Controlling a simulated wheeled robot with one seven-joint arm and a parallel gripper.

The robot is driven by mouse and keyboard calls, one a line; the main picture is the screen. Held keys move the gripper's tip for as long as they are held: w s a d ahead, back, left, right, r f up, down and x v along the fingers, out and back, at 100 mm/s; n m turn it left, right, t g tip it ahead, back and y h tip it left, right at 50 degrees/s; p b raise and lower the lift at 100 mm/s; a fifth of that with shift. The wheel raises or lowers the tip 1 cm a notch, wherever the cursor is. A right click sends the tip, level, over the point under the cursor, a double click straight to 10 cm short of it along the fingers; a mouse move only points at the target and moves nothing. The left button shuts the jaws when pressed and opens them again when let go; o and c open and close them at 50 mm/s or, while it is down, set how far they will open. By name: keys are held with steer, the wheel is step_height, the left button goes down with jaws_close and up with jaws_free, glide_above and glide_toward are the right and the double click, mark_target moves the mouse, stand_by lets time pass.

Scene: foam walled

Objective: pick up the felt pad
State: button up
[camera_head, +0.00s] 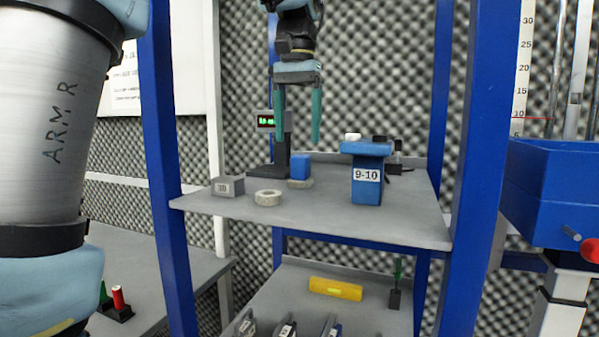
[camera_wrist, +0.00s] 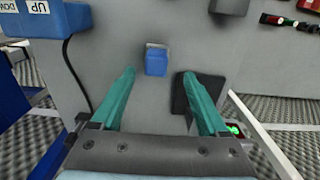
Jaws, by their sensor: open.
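A thin grey-beige pad (camera_head: 302,184), which looks like the felt pad, lies on the upper grey shelf. A blue block (camera_head: 300,167) sits on it and hides most of it. In the wrist view a small pale edge of the pad (camera_wrist: 156,45) shows beyond the blue block (camera_wrist: 155,64). My gripper (camera_head: 298,138) is open and empty, its two teal fingers pointing down above the blue block. In the wrist view the block appears between and just beyond the fingertips (camera_wrist: 159,75).
Blue uprights (camera_head: 170,170) frame the shelf. The front middle is clear.

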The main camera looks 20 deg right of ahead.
mark_target(301, 155)
steer(key=shift+s+d+f+p, duration=0.15)
steer(key=shift+f+p, duration=0.25)
steer(key=shift+f, duration=1.05)
steer(key=shift+d+f+p, duration=0.15)
steer(key=shift+f+p, duration=0.2)
steer(key=shift+f, duration=1.05)
jaws_close()
